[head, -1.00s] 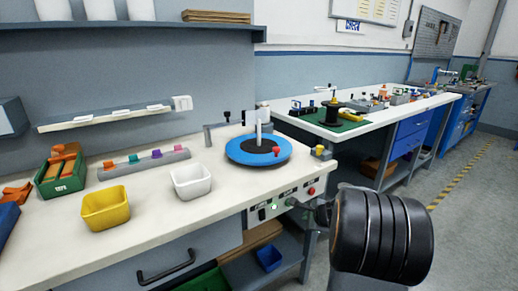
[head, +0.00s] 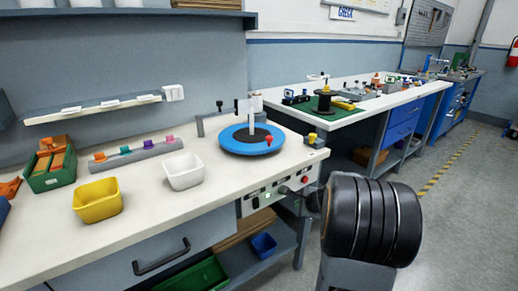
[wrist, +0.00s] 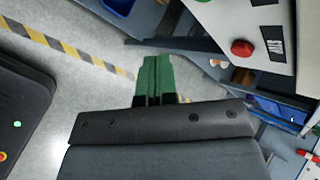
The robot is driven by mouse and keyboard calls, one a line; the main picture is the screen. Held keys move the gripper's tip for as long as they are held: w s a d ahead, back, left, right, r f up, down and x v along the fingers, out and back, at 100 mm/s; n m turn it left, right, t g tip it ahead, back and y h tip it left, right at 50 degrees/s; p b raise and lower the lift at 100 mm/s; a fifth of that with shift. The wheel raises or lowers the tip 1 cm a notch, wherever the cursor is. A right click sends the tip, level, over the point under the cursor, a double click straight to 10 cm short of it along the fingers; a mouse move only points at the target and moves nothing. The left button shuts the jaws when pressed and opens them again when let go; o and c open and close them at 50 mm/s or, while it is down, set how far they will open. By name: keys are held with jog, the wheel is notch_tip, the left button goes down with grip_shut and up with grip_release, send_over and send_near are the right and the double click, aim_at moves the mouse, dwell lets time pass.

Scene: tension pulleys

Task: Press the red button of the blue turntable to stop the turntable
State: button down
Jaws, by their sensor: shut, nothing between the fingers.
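The blue turntable (head: 252,148) sits on the bench's right end, with a black centre, a white post and a small red piece (head: 268,139) on its disc. Below it, on the bench's front panel, a red button (head: 305,180) is visible. It also shows in the wrist view, as a round red button (wrist: 241,48) on a pale panel beside a dark label. My gripper (wrist: 157,62) shows as green fingers pressed together, empty, left of the button and apart from it. In the head view my dark arm hides the gripper fingers.
A white bin (head: 184,172), a yellow bin (head: 98,201) and a rack of coloured knobs (head: 138,151) stand on the bench left of the turntable. A yellow-topped block (head: 312,139) sits at the right corner. Floor is open to the right.

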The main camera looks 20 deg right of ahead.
jog(key=s+a+r+n+g+y, duration=0.2)
jog(key=s+a+n, duration=0.1)
jog(key=a+n, duration=0.5)
jog(key=s+a+r+n+g+y, duration=0.15)
jog(key=a+n, duration=0.35)
jog(key=a, duration=0.5)
jog(key=s+a+r+n+g+h, duration=0.1)
jog(key=s+a+n, duration=0.4)
jog(key=s+n, duration=0.5)
jog(key=shift+s+a+r+n+g+h, duration=0.15)
jog(key=shift+s+n+g+h, duration=0.15)
jog(key=shift+s+g+h, duration=0.65)
jog(key=shift+w+a+h, duration=0.1)
jog(key=shift+w+h, duration=0.2)
jog(key=shift+w, duration=0.05)
